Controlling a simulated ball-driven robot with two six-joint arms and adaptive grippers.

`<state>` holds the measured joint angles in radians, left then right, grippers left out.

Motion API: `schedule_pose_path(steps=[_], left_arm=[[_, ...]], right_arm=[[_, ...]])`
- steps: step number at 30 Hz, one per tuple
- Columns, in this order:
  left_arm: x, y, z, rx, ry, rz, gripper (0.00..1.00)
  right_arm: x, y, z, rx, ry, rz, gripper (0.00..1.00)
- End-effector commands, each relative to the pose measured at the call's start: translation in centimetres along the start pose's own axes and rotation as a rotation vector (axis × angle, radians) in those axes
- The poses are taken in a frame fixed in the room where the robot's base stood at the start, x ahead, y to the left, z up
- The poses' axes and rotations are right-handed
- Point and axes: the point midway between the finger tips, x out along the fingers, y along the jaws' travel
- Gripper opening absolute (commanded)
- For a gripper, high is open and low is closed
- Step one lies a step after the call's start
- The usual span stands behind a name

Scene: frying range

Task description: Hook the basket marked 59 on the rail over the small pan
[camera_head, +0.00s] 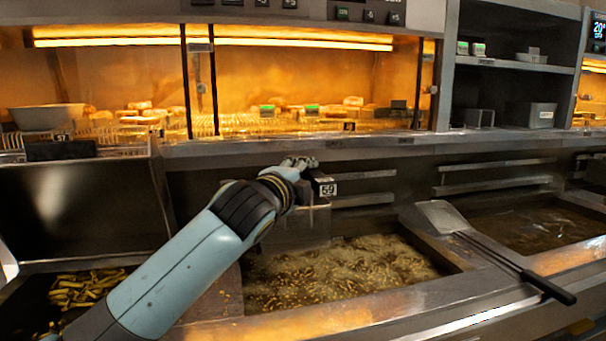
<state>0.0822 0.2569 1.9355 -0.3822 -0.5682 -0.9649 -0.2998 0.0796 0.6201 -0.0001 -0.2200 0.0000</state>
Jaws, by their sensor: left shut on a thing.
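My left gripper (302,166) is shut on the handle end of the basket marked 59 (327,188). The black tag with 59 faces me, just right of the fingers. The basket's dark body (300,226) is below, over the back left part of the middle pan (345,270), which holds bubbling oil with many fries. The gripper and arm hide part of the basket. I cannot tell whether it touches the rail (364,175) on the wall behind. Another pan (545,228) with dark oil lies at the right. I cannot tell which pan is the small one. My right gripper is out of view.
A basket with a tag that looks like 57 (62,148) stands at the left, above a bin of fries (85,290). A flat scoop (442,216) with a long black handle lies across the divider between the pans. A heated shelf (290,125) with food runs behind.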

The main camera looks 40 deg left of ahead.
Motion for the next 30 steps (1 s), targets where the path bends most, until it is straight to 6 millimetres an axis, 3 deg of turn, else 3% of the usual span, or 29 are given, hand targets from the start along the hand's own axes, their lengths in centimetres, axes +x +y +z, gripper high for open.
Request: schedule_pose_path(steps=[13, 14, 20, 30], left_arm=[[0.02, 0.36, -0.02, 0.002, 0.001, -0.003, 0.00], [0.01, 0.35, -0.02, 0.002, 0.001, -0.003, 0.25], [0.01, 0.38, -0.02, 0.001, 0.001, -0.003, 0.50], [-0.48, 0.53, -0.01, 0.000, 0.000, 0.001, 0.50]], right_arm=[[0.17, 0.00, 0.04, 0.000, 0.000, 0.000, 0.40], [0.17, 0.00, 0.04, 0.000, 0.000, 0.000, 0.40], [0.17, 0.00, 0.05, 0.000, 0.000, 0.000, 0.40], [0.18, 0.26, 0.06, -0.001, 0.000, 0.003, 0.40]])
